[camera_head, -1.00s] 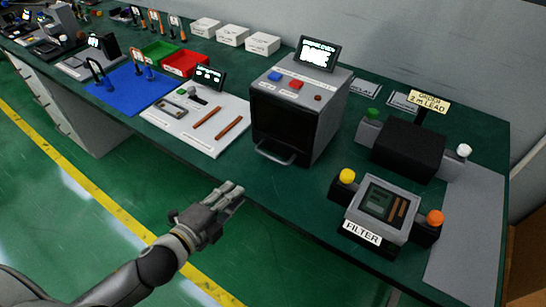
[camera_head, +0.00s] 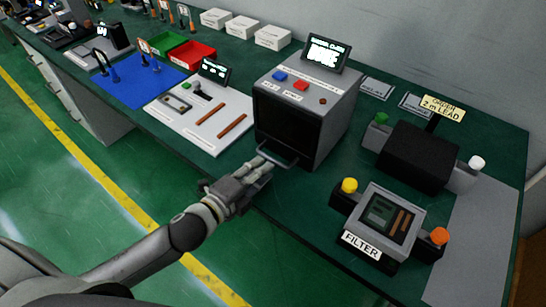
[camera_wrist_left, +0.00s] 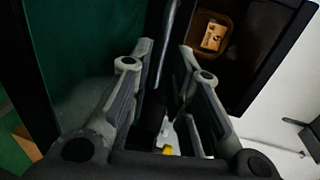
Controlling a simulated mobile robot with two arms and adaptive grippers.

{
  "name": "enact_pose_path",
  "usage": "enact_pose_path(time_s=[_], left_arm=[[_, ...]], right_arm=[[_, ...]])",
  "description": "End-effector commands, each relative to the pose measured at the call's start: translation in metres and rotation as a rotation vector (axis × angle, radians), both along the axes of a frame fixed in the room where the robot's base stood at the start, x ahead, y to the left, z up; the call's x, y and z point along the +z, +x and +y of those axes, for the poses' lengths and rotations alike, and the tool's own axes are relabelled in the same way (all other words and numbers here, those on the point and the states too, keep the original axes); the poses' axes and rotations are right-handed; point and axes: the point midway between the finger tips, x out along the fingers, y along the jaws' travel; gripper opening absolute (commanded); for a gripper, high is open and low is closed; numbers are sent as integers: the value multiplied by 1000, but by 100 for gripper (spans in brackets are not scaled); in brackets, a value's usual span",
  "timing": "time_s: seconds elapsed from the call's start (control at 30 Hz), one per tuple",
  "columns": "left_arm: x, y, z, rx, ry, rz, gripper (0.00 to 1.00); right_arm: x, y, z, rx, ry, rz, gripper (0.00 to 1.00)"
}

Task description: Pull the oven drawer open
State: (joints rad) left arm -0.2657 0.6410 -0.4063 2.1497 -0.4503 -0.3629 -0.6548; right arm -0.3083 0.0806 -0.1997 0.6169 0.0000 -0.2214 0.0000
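The oven (camera_head: 318,108) is a grey box with a dark front, standing on the green bench. Its drawer front (camera_head: 286,127) looks flush with the body. A light bar handle (camera_head: 290,163) sticks out at the lower front edge. My left gripper (camera_head: 264,167) is at this handle, partly covering its left part. In the left wrist view, the two fingers of the gripper (camera_wrist_left: 165,50) are apart, with the thin handle bar (camera_wrist_left: 168,40) running between their tips. I cannot tell whether either finger touches it. My right gripper is not in view.
A white board (camera_head: 205,112) with copper strips lies left of the oven. The filter box (camera_head: 385,222) and a black device (camera_head: 415,155) stand to the right. In the wrist view a tan block (camera_wrist_left: 214,37) shows inside a brown recess. The floor before the bench is clear.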

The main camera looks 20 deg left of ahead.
Motion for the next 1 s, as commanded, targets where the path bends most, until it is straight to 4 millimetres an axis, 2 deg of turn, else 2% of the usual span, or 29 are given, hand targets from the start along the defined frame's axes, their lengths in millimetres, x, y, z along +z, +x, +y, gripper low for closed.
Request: enact_pose_path(time_s=[0.1,0.4,0.83,1.0], left_arm=[[-1,17,-6,2,2,-3,19],[-9,47,-17,1,0,0,19],[-11,53,-19,1,1,1,19],[-11,53,-19,1,1,1,0]], right_arm=[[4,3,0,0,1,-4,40],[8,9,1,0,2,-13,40],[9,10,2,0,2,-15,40],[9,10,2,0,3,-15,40]])
